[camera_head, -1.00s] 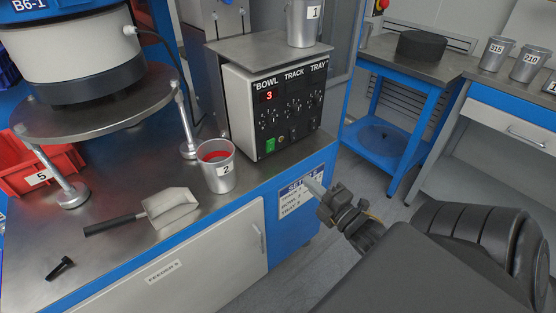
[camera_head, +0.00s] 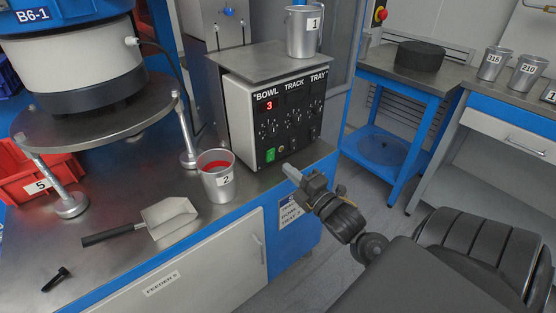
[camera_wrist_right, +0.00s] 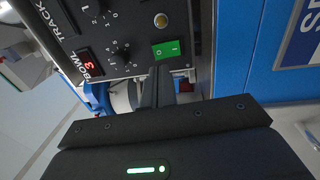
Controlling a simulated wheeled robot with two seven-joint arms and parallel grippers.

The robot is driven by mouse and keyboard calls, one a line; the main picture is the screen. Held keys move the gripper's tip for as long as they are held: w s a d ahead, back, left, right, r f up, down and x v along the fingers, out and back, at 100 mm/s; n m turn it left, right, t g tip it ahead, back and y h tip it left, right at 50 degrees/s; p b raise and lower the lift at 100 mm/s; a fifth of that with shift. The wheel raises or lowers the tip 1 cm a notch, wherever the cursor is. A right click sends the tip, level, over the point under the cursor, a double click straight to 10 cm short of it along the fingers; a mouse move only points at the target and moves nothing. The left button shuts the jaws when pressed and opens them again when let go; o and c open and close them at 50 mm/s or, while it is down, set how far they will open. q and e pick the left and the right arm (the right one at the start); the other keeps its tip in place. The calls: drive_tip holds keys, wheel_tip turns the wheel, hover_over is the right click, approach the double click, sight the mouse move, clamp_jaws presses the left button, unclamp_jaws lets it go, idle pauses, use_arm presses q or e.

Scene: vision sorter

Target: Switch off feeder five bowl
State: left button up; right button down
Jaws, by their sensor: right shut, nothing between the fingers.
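The control box (camera_head: 275,115) stands on the steel bench with its black panel marked BOWL, TRACK and TRAY. The red bowl display (camera_head: 268,105) reads 3, and it also shows lit in the right wrist view (camera_wrist_right: 87,62). A bowl knob (camera_wrist_right: 123,57) is beside it. A green rocker switch (camera_head: 270,156) is low on the panel; in the right wrist view (camera_wrist_right: 167,50) it is just past the fingertips. My right gripper (camera_head: 292,173) is shut and empty, in front of the panel, apparently short of it. The feeder bowl unit (camera_head: 75,65) is at the left. My left gripper is out of view.
Cup 2 (camera_head: 217,181) with red contents stands left of the box, near a metal scoop (camera_head: 165,217). Cup 1 (camera_head: 302,35) is on top of the box. A red bin (camera_head: 30,180) is at the left. Floor is free beyond the bench corner.

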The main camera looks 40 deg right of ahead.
sight(271, 152)
drive_tip(key=w, duration=0.5)
drive_tip(key=shift+w+d+r, duration=0.1)
drive_tip(key=shift+w+r, duration=0.05)
drive_tip(key=shift+r, duration=0.2)
drive_tip(key=shift+w, duration=0.15)
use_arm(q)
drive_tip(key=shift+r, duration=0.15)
use_arm(e)
drive_tip(key=shift+r, duration=0.1)
use_arm(q)
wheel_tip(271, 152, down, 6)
drive_tip(key=p, duration=0.2)
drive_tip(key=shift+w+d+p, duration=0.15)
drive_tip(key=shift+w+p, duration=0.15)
use_arm(e)
drive_tip(key=shift+w+r+g, duration=0.15)
drive_tip(key=shift+r+g, duration=0.05)
drive_tip(key=shift+g, duration=0.1)
